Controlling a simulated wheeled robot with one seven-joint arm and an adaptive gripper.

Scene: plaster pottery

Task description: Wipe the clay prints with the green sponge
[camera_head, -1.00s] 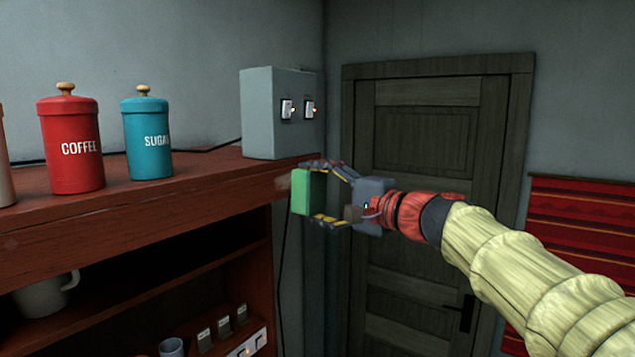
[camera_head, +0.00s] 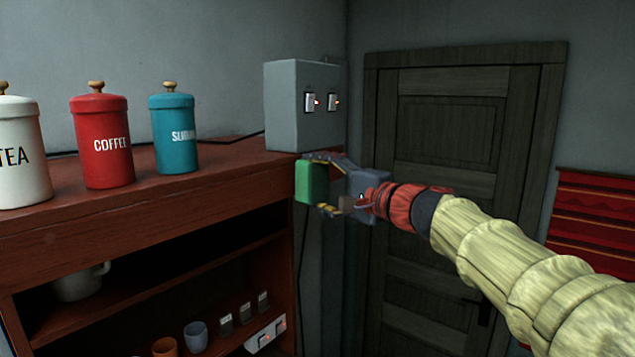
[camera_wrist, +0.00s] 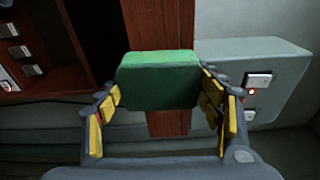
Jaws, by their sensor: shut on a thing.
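The green sponge (camera_head: 309,182) is a small block held between the fingers of my gripper (camera_head: 318,185). In the wrist view the sponge (camera_wrist: 158,78) sits squarely between the yellow-padded fingers. The sponge is at the right end of the red-brown wooden shelf unit (camera_head: 225,187), just below the grey switch box. It is close to the shelf's end; I cannot tell if it touches the wood. No clay print can be made out now; the sponge and gripper hide part of the shelf end.
The grey box (camera_head: 290,120) with two lit switches stands on the shelf top, close above my gripper. White tea (camera_head: 18,175), red coffee (camera_head: 102,165) and teal sugar (camera_head: 174,155) canisters stand left. Cups and switches are below. A dark door (camera_head: 440,150) is behind.

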